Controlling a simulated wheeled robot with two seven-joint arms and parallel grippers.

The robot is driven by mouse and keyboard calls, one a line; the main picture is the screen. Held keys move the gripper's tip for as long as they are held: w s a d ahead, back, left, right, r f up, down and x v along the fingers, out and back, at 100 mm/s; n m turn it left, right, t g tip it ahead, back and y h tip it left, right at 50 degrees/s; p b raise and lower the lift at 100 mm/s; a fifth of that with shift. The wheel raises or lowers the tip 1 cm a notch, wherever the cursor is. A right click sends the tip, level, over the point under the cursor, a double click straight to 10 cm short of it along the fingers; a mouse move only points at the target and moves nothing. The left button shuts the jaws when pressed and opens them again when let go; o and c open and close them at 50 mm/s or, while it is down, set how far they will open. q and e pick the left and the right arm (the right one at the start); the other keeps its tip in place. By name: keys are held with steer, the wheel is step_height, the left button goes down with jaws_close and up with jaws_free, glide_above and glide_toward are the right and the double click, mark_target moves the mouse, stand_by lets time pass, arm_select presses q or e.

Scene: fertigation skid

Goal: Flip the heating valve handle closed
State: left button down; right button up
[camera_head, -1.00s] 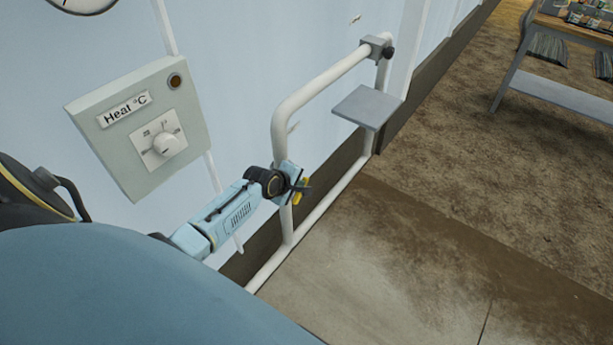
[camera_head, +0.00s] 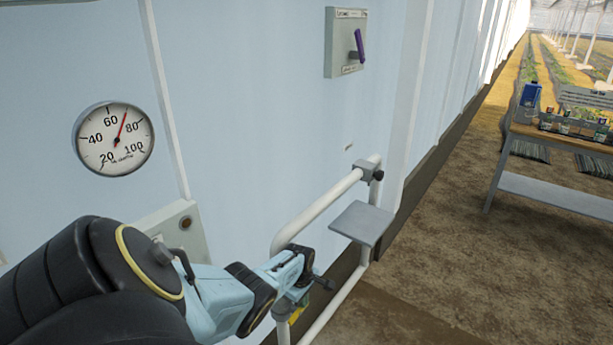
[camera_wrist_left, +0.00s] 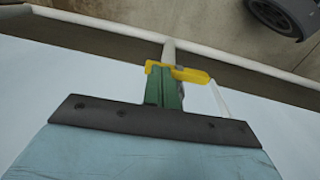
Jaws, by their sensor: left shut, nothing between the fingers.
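The yellow valve handle (camera_head: 297,314) is low on the white pipe, partly hidden behind my left gripper. My right gripper is not in view.
The white pipe loop (camera_head: 318,208) carries a grey plate (camera_head: 361,222). A round gauge (camera_head: 114,139) and a switch box with a purple lever (camera_head: 359,45) are on the pale blue wall. The heat control box (camera_head: 187,222) is mostly hidden. A bench (camera_head: 562,190) stands right; floor between is open.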

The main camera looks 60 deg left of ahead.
arm_select(q)
steer(key=shift+a, duration=0.1)
steer(key=shift+w, duration=0.1)
stand_by(0.6)
steer(key=shift+r+p, duration=0.5)
steer(key=shift+r, duration=0.1)
step_height(320, 180, up, 13)
steer(key=p, duration=0.9)
steer(key=shift+f, duration=0.15)
